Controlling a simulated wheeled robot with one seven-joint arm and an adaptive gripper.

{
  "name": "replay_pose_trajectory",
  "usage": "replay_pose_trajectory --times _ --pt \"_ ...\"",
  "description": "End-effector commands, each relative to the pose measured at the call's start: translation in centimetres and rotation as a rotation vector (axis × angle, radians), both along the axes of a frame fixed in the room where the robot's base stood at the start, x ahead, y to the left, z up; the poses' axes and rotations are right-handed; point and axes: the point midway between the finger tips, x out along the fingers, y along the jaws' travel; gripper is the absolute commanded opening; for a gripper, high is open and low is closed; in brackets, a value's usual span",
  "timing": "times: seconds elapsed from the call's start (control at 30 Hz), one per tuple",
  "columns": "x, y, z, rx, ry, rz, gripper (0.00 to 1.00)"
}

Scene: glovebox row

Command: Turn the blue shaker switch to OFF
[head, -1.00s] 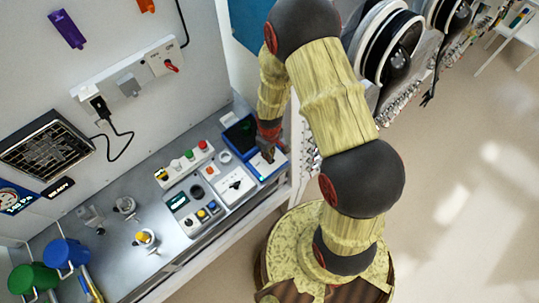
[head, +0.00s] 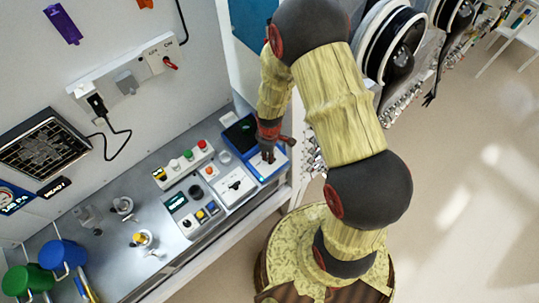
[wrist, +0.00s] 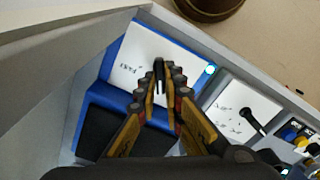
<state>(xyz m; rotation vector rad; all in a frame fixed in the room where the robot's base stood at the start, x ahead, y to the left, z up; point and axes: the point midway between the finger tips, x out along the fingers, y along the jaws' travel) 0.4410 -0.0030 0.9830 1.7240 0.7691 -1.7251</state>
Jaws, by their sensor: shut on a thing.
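The blue shaker (head: 252,148) stands at the right end of the bench, with a dark platform and a white sloped front panel. It also shows in the wrist view (wrist: 96,92), where its white panel (wrist: 136,52) carries small black lettering, partly hidden. The black switch knob (wrist: 159,68) stands on that panel. My gripper (wrist: 163,80) is over the panel, its fingers closed around the knob. A small light glows at the panel's corner. In the head view my gripper (head: 268,157) hides the knob.
Beside the shaker stands a white unit with another black knob (wrist: 252,121), then a box with yellow and blue buttons (head: 207,212). Small glassware and blue and green mugs (head: 62,254) are farther left. A grey wall borders the shaker in the wrist view.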

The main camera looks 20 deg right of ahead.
Motion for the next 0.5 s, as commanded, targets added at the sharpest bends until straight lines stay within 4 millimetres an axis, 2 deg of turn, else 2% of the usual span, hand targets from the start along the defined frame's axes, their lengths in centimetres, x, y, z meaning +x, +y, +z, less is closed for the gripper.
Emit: replay_pose_trajectory --times 0.2,0.23,0.5 --pt "-0.03 -0.02 -0.01 0.0 0.0 -0.001 0.0" --pt "-0.03 -0.02 -0.01 0.0 0.0 -0.001 0.1" --pt "-0.01 -0.01 0.0 0.0 0.0 -0.001 0.25"
